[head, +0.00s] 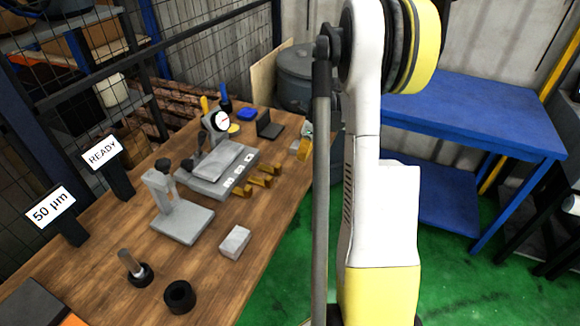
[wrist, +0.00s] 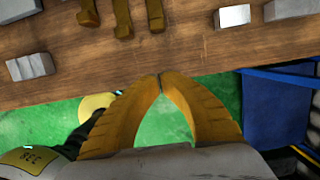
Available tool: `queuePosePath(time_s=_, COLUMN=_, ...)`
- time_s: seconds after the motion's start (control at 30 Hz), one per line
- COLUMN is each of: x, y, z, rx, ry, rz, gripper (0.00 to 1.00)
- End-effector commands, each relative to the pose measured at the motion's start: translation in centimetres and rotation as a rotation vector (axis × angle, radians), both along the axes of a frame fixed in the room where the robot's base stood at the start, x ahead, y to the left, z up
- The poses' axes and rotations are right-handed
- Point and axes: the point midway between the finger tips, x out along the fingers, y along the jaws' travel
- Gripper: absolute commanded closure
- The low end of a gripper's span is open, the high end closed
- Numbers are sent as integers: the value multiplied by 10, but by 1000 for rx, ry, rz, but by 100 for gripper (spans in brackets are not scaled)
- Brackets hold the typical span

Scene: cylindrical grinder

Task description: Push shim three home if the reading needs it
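The grey fixture (head: 205,186) stands on the wooden bench with three brass shims in its front side: a near one (head: 241,191), a middle one (head: 260,181) and a far one (head: 271,168). Their ends also show in the wrist view, near (wrist: 88,12), middle (wrist: 122,18) and far (wrist: 155,15); the near one sticks out least. The white labels are too small to read surely.
Signs read "50 µm" (head: 51,207) and "READY" (head: 102,152). A grey stand (head: 182,222), a loose grey block (head: 235,242) and a black ring (head: 179,296) are on the near bench. A blue table (head: 480,112) stands right. Green floor is clear before the bench.

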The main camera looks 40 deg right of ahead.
Motion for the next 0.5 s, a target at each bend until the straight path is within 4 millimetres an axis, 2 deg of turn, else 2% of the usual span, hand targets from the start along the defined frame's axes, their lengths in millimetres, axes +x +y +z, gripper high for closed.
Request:
queuePosePath(time_s=0.17, x=6, y=3, z=-27, rx=0, ry=0, rz=2, gripper=100)
queuePosePath(time_s=0.5, x=22, y=9, z=-98, rx=0, ry=0, rz=2, gripper=100)
